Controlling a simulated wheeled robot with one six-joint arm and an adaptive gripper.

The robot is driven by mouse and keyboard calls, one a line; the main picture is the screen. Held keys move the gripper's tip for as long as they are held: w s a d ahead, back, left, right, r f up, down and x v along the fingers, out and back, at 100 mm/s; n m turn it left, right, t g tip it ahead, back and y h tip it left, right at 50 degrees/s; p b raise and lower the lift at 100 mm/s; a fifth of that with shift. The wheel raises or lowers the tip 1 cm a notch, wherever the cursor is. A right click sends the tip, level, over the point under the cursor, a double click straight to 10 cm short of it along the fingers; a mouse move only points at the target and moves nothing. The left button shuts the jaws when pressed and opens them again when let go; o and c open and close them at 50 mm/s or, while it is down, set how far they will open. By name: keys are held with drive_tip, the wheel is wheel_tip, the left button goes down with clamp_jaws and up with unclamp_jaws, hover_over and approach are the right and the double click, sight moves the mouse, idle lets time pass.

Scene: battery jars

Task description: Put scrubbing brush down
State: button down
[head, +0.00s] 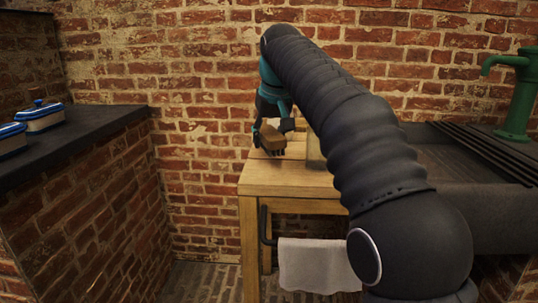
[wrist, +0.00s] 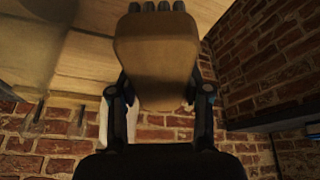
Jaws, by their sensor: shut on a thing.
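The scrubbing brush (head: 270,138) has a brown wooden body with dark bristles. In the head view it is just above or at the left end of the wooden table (head: 257,188); I cannot tell whether it touches the top. My gripper (head: 283,126) is shut on it, with the arm reaching over from the right. In the wrist view the brush (wrist: 156,62) fills the upper middle, its dark bristle tufts at the top edge. My gripper's two fingers (wrist: 160,95) stand on either side of it. Part of the gripper is hidden by the arm in the head view.
A glass-like object (head: 315,150) stands on the table, partly behind my arm. A white towel (head: 312,265) hangs from a dark rail on the front. A dark sink (head: 455,190) with a green pump (head: 518,90) is at right. A dark counter (head: 85,130) with blue-and-white containers (head: 42,115) is at left.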

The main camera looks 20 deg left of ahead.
sight(269, 166)
drive_tip(key=shift+f+b, duration=0.6)
drive_tip(key=shift+f, duration=1.75)
drive_tip(key=shift+f, duration=0.1)
drive_tip(key=c, duration=0.5)
unclamp_jaws()
drive_tip(key=p+v, duration=0.1)
drive_tip(key=v, duration=1)
drive_tip(key=shift+w, duration=0.1)
drive_tip(key=shift+s+r, duration=0.2)
drive_tip(key=shift+r, duration=0.4)
drive_tip(key=shift+d, duration=0.1)
